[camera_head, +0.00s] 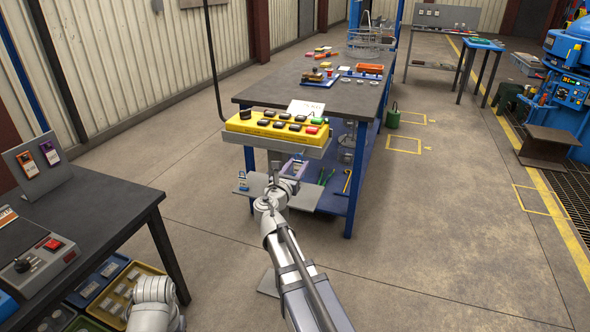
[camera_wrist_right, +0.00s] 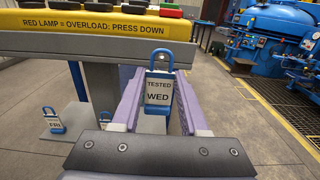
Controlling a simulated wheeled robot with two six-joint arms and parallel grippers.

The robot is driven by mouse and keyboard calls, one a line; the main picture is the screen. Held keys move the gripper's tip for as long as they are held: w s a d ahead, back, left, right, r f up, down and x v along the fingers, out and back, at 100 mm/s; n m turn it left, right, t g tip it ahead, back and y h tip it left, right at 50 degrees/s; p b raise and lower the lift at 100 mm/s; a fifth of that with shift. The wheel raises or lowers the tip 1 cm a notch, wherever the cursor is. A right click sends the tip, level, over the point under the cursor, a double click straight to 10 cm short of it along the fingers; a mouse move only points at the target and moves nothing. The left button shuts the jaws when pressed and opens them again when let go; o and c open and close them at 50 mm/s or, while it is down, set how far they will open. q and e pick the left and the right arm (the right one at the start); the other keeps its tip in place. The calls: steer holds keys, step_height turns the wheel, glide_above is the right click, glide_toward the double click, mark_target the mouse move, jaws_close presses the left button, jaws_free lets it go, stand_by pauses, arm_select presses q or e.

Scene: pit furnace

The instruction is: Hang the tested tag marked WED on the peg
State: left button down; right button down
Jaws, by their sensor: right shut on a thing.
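My right gripper (camera_head: 293,169) is in front of the blue-framed bench, just under the yellow button box. In the right wrist view its purple fingers (camera_wrist_right: 156,103) are shut on the WED tag (camera_wrist_right: 158,92), a white card reading TESTED WED with a blue loop on top. The tag is upright, facing the camera. Another tag (camera_wrist_right: 53,124), seemingly marked FRI, with a blue loop, is at a grey plate (camera_wrist_right: 75,148) on the left. A further blue loop (camera_wrist_right: 105,117) shows beside it. I cannot make out a peg. My left gripper is out of view.
The yellow button box (camera_head: 278,125) overhangs close above the right gripper. A dark table (camera_head: 95,205) with a sloped tag board (camera_head: 38,163) stands at left.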

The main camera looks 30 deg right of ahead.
steer(key=shift+x, duration=1.05)
steer(key=shift+w+d+f+b, duration=0.4)
steer(key=shift+w+d, duration=0.1)
steer(key=shift+d, duration=0.15)
steer(key=shift+c, duration=1.7)
jaws_free()
steer(key=v, duration=0.7)
steer(key=shift+s+a, duration=0.25)
